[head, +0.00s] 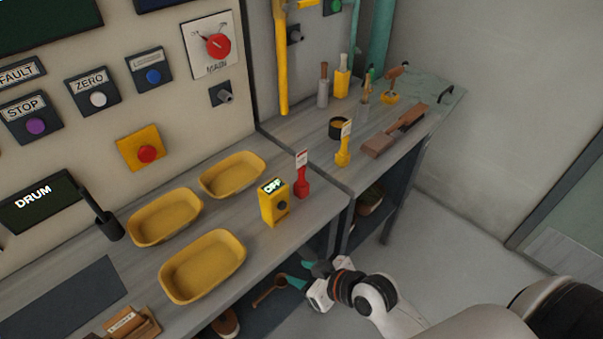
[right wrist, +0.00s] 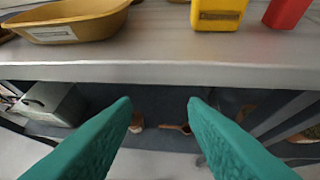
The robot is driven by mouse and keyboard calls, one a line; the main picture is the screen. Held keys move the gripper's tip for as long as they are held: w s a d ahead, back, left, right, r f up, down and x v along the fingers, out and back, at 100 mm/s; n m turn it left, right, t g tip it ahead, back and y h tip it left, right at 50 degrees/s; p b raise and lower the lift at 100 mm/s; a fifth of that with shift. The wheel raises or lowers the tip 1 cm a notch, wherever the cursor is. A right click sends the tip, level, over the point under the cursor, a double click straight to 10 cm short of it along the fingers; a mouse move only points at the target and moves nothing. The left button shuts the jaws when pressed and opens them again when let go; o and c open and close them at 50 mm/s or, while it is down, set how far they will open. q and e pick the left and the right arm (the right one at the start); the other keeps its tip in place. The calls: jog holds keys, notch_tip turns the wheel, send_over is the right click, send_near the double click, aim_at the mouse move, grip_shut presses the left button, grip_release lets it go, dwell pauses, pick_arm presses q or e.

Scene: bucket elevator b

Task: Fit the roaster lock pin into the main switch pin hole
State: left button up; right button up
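The main switch (head: 217,45) is a red rotary knob on a white plate marked MAIN, on the upper wall panel. A dark socket-like fitting (head: 222,95) sits below it; I cannot make out a pin hole. A red tagged pin (head: 303,187) stands upright on the counter, and a yellow tagged pin (head: 343,157) stands farther right; their labels are too small to read. My right gripper (head: 308,274) is in front of the counter's front edge, apart from both pins. In the right wrist view its teal fingers (right wrist: 160,108) are spread and empty. My left gripper is not in view.
A yellow OFF box (head: 274,203) stands left of the red pin. Several yellow trays (head: 203,265) fill the left counter (head: 318,215). A wooden block (head: 395,132) and small tools stand at the back right. The counter edge (right wrist: 160,71) lies ahead, above a lower shelf.

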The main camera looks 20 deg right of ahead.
jog(key=w+d+r+m+t, duration=0.1)
jog(key=w+d+r+t, duration=0.25)
jog(key=w, duration=0.25)
jog(key=m+t+h, duration=0.3)
jog(key=t, duration=0.2)
send_near(303, 183)
jog(key=w+p, duration=0.1)
jog(key=w, duration=0.4)
jog(key=shift+w+a, duration=0.3)
jog(key=shift+w, duration=1.25)
jog(key=shift+w+a, duration=0.25)
jog(key=shift+w, duration=1.15)
jog(key=shift+s+r, duration=0.1)
jog(key=shift+c, duration=0.8)
grip_shut()
